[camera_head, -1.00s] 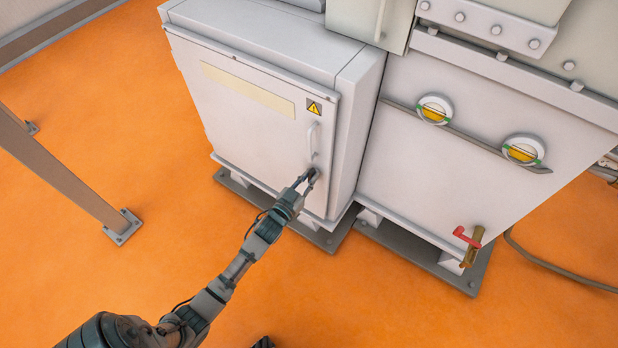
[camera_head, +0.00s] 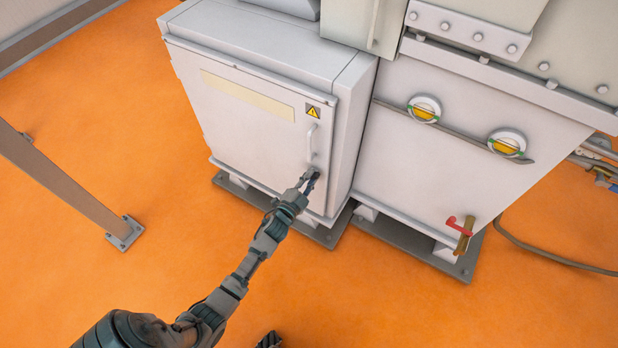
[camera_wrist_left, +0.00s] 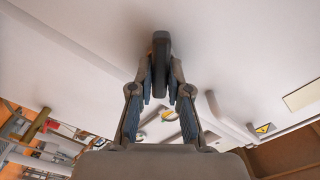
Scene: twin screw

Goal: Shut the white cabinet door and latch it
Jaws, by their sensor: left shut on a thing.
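The white cabinet door (camera_head: 250,125) looks shut against its cabinet, with no clear gap along its right edge in the head view. It has a pale upright handle (camera_head: 312,143) and a dark latch (camera_head: 314,172) below it. My left gripper (camera_head: 309,180) is at the latch, its fingers shut on it and partly hiding it. In the left wrist view, the fingertips (camera_wrist_left: 160,65) are on both sides of the dark latch (camera_wrist_left: 161,45), close to the white door face. I cannot tell the latch's exact turn.
A white machine housing (camera_head: 450,165) with two round gauges and a red-handled valve (camera_head: 460,227) stands to the right of the cabinet. A post (camera_head: 70,185) stands at the left. A warning label (camera_head: 313,112) is on the door. The orange floor in front is clear.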

